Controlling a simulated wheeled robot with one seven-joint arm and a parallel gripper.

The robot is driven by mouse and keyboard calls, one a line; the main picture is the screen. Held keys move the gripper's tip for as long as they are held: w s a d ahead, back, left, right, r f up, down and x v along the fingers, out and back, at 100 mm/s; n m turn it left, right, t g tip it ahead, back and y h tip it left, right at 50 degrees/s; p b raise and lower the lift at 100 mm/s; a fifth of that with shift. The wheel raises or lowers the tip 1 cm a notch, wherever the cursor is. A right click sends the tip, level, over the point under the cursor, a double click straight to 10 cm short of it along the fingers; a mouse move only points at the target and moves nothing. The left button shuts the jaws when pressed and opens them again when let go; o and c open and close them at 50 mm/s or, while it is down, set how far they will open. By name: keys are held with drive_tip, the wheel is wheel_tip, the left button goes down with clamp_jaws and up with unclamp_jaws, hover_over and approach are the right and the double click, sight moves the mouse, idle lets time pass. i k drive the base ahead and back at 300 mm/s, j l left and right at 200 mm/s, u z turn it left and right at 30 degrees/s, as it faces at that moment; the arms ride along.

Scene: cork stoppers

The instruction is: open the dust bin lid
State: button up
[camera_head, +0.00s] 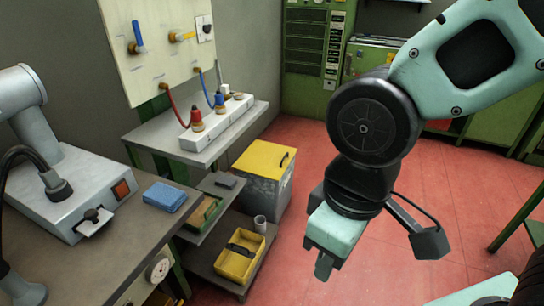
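The dust bin (262,190) is a grey metal box on the red floor, beside the shelf unit in the middle of the view. Its yellow lid (258,157) lies flat on top and looks closed. A dark handle (284,160) sits near the lid's right edge. My gripper (324,266) points down, nearer to the camera and below and right of the bin in the picture. It appears apart from the lid. Its fingers overlap from this angle, so whether it is open or shut is unclear. I see nothing held in it.
A bench with a power strip (217,118) stands left of the bin. Shelves below hold a yellow tray (240,257), a green tray (203,213) and a grey cup (260,223). A blue sponge (165,196) lies on the left table. Red floor (300,150) right of the bin is clear.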

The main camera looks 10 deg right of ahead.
sight(267, 160)
drive_tip(key=i+l+u, duration=0.15)
drive_tip(key=u, duration=0.2)
drive_tip(key=i+l+u, duration=0.2)
drive_tip(key=u, duration=0.15)
drive_tip(key=i+l+u, duration=0.1)
drive_tip(key=l, duration=0.25)
drive_tip(key=i+l, duration=0.3)
drive_tip(key=i+l+u, duration=0.15)
drive_tip(key=l, duration=0.25)
drive_tip(key=i+l+u, duration=0.1)
drive_tip(key=l, duration=0.25)
drive_tip(key=i+l, duration=0.25)
drive_tip(key=l, duration=0.15)
drive_tip(key=i+l, duration=0.15)
drive_tip(key=l, duration=0.2)
drive_tip(key=i+l, duration=0.1)
drive_tip(key=l, duration=0.2)
drive_tip(key=i+l+u, duration=0.1)
drive_tip(key=l, duration=0.25)
